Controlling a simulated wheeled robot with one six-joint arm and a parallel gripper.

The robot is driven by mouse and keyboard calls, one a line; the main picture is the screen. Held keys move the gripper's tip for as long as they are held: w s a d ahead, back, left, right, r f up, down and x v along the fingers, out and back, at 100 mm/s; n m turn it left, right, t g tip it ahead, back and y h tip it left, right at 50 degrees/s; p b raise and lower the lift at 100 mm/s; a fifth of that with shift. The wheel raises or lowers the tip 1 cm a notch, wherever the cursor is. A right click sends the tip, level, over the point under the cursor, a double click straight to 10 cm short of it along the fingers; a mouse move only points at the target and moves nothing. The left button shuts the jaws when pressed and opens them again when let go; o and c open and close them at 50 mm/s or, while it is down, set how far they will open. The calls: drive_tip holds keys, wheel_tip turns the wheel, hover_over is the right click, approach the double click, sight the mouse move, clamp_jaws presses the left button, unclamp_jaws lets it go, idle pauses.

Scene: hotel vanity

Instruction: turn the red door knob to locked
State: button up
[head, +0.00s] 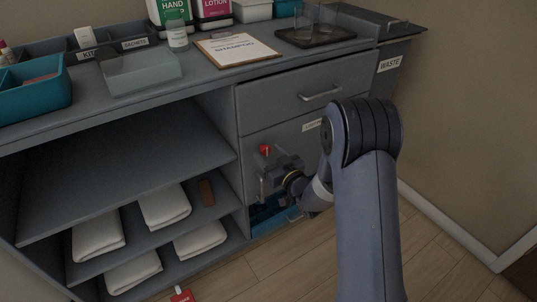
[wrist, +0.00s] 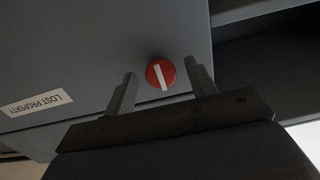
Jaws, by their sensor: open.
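The red door knob (wrist: 160,74) is a round disc with a white bar across it. It sits on the grey cabinet door (wrist: 110,45). In the wrist view the bar runs close to upright, slightly tilted. My gripper (wrist: 160,84) is open, with one finger on each side of the knob; I cannot tell whether either finger touches it. In the head view the red knob (head: 265,149) shows just above my gripper (head: 268,165), at the left side of the door. The lower part of the door is partly hidden by my arm.
A "LOST PROPERTY" label (wrist: 36,104) is on the door. A drawer with a handle (head: 320,94) is above it. Open shelves with folded white towels (head: 165,205) are at left. A blue bin (head: 268,212) is below.

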drive_tip(key=shift+w+a, duration=0.15)
drive_tip(key=shift+w, duration=0.1)
drive_tip(key=shift+c, duration=0.4)
drive_tip(key=c, duration=0.9)
drive_tip(key=shift+o, duration=0.2)
